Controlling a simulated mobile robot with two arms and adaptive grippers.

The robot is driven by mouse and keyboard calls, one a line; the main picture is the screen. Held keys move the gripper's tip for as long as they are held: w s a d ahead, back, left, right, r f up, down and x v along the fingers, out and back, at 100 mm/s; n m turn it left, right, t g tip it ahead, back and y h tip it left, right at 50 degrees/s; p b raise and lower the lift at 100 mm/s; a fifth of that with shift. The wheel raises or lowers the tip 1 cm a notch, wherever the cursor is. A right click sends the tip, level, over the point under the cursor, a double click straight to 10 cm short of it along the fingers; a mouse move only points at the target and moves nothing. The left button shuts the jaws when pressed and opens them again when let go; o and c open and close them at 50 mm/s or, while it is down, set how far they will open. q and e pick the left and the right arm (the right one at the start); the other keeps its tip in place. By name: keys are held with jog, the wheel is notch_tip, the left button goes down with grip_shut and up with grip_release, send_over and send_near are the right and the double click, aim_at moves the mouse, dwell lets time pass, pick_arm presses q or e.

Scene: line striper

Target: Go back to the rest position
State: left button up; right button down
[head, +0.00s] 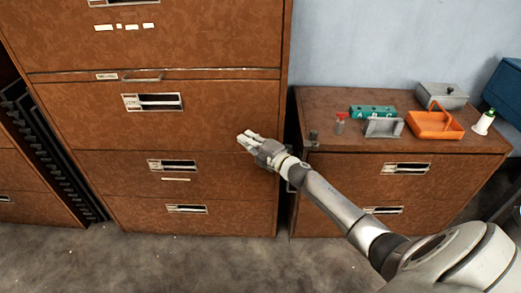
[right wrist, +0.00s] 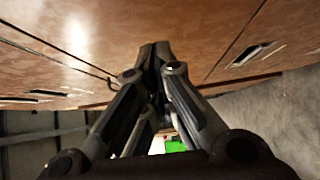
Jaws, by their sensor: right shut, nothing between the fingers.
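My right gripper (head: 250,140) is in front of the tall brown filing cabinet (head: 210,105), near its right edge. In the right wrist view the fingers (right wrist: 155,50) come together at the tips with nothing between them. The cabinet's brown front (right wrist: 200,25) fills the upper part of that view, close to the fingertips; I cannot tell whether they touch it. My right arm reaches in from the lower right of the head view. My left gripper is not in view.
A low brown cabinet (head: 350,180) stands to the right. On it are an orange tray (head: 436,133), a teal box (head: 372,111), a grey lidded box (head: 442,96), a grey holder (head: 384,128) and a white-green bottle (head: 484,121). The grey floor (head: 180,262) in front is clear.

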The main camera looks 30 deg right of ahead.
jog(key=shift+s, duration=3.25)
jog(key=s+f+m+g+h+p, duration=0.1)
jog(key=s+f+m+g, duration=0.4)
jog(key=f, duration=0.6)
jog(key=s+f+m+h, duration=0.2)
jog(key=s+f, duration=0.6)
jog(key=f, duration=0.4)
jog(key=s+f+m+g+h+p, duration=0.1)
jog(key=s+f+m+g, duration=0.4)
jog(key=f, duration=0.6)
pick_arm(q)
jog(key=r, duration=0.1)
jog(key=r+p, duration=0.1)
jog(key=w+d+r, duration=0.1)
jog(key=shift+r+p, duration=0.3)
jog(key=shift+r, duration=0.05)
pick_arm(e)
jog(key=s+a+f+m+g, duration=0.2)
jog(key=s+a+f, duration=0.2)
jog(key=s, duration=0.7)
jog(key=s+a+f+m+g, duration=0.1)
jog(key=s+a+f, duration=0.4)
jog(key=s, duration=0.7)
jog(key=s+a+f+m+g, duration=0.2)
jog(key=s+a+f+g, duration=0.1)
jog(key=s, duration=0.9)
notch_tip(320, 180, down, 3)
jog(key=shift+a+r+m+g+y, duration=0.15)
jog(key=shift+a+m+g+y, duration=0.15)
jog(key=shift+a, duration=0.35)
